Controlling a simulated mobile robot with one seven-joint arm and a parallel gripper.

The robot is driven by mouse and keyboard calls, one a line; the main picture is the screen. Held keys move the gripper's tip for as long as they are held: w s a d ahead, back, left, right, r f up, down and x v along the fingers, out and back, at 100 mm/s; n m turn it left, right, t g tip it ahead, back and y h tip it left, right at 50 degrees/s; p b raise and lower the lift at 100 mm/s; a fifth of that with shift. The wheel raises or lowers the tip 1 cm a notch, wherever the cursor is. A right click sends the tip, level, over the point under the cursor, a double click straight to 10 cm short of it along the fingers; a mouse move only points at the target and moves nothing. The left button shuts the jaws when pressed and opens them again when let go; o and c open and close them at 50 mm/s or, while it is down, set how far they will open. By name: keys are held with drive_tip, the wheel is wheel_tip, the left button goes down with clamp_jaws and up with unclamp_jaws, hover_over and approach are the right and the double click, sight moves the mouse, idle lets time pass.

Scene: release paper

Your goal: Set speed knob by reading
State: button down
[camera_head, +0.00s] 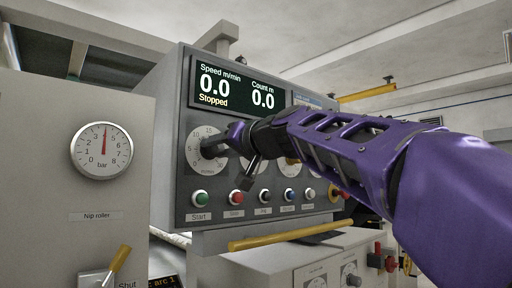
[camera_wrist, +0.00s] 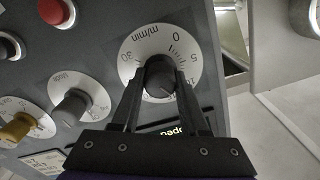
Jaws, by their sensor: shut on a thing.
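The dark speed knob (camera_wrist: 160,72) sits at the centre of a white round dial (camera_wrist: 133,50) marked m/min, with 0, 5, 10 and 30 readable in the wrist view. My gripper (camera_wrist: 160,84) is shut on this knob, one finger on each side. In the head view my gripper (camera_head: 222,140) covers much of the knob and part of the dial (camera_head: 196,150). The knob's pointer is not clear enough to read. The display (camera_head: 235,88) above reads Speed 0.0 m/min, Stopped, and Count 0.0 m.
A green Start button (camera_head: 201,198) and a red button (camera_head: 236,197) sit below the dial, with several more to the right. A yellow bar (camera_head: 290,235) runs under the panel. A bar gauge (camera_head: 101,150) is on the left cabinet. Another grey knob (camera_wrist: 72,105) is close to my gripper.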

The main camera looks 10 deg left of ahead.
drive_tip(key=m, duration=0.3)
drive_tip(key=shift+d+r+m+p, duration=0.1)
drive_tip(key=shift+r+m+p, duration=0.05)
drive_tip(key=shift+m+p, duration=0.25)
drive_tip(key=m, duration=0.3)
drive_tip(key=shift+m+p, duration=0.3)
drive_tip(key=shift+p, duration=0.1)
drive_tip(key=m+p, duration=0.1)
drive_tip(key=m, duration=0.3)
drive_tip(key=shift+f+m+p, duration=0.2)
drive_tip(key=shift+m+p, duration=0.45)
drive_tip(key=shift+m, duration=0.95)
drive_tip(key=shift+c, duration=2.1)
unclamp_jaws()
drive_tip(key=shift+w, duration=0.1)
drive_tip(key=shift+d+f, duration=0.1)
